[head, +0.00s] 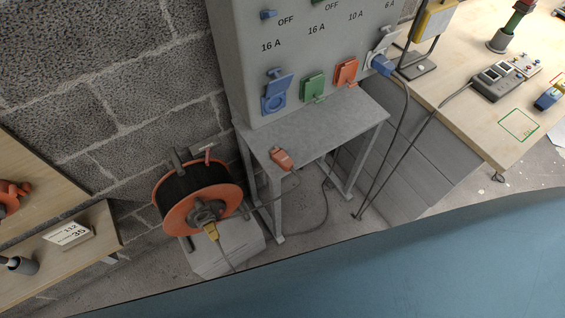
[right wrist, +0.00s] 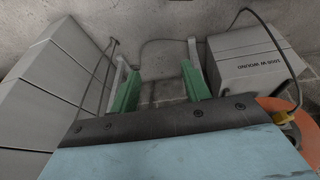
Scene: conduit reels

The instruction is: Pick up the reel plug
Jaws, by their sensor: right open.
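An orange plug (head: 282,158) lies on the grey shelf (head: 335,127) below the socket panel, near its front left edge, with a dark cable hanging from it. The orange plug is not visible in that view. My left gripper is in neither view.
The grey socket panel (head: 235,60) has blue, green and red sockets; a blue plug (head: 381,65) sits at its right. A workbench (head: 450,105) stands right, wooden shelves (head: 90,235) left. Cables trail on the floor. A printed grey box (right wrist: 235,58) is right of my right gripper.

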